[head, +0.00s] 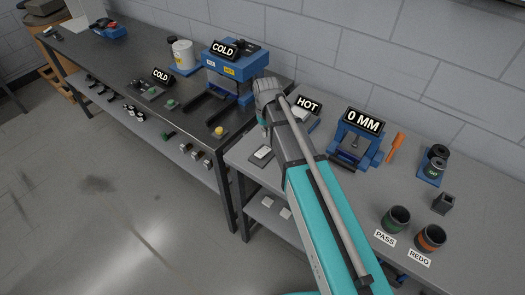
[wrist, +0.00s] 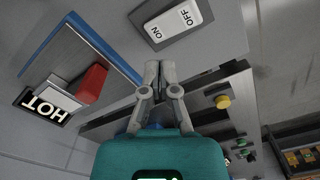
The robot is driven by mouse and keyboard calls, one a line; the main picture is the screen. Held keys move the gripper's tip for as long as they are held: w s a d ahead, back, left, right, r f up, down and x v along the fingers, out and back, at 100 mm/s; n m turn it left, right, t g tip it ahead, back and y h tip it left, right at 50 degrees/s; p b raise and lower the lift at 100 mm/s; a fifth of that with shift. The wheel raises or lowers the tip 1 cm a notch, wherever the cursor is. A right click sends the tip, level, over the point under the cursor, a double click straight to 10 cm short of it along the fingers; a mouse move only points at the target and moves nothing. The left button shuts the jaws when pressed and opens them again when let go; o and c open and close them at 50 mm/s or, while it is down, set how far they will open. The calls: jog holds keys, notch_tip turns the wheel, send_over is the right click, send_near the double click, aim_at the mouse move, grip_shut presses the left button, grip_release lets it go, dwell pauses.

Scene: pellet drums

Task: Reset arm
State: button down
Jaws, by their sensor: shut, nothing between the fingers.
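My arm, teal and grey, reaches over the workbenches in the head view. Its wrist end is above the gap between the dark left bench and the grey right bench. In the wrist view my gripper (wrist: 158,68) is shut with its fingertips together and nothing between them. The fingertips point toward a white ON/OFF rocker switch (wrist: 173,22) and are apart from it as far as I can tell. A red block (wrist: 91,84) and a HOT sign (wrist: 45,104) are to the left in the wrist view. My gripper's fingers are hidden behind the arm in the head view.
A blue press with a COLD sign (head: 223,49) stands left of my arm. A HOT sign (head: 308,103) and a blue device reading 0 MM (head: 362,121) stand to the right. Green PASS cup (head: 397,219) and orange REDO cup (head: 430,238) are at the right bench's front. Open floor lies left.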

jog(key=s+d+m, duration=0.5)
jog(key=s+d, duration=0.9)
jog(key=d, duration=0.4)
jog(key=shift+d, duration=0.3)
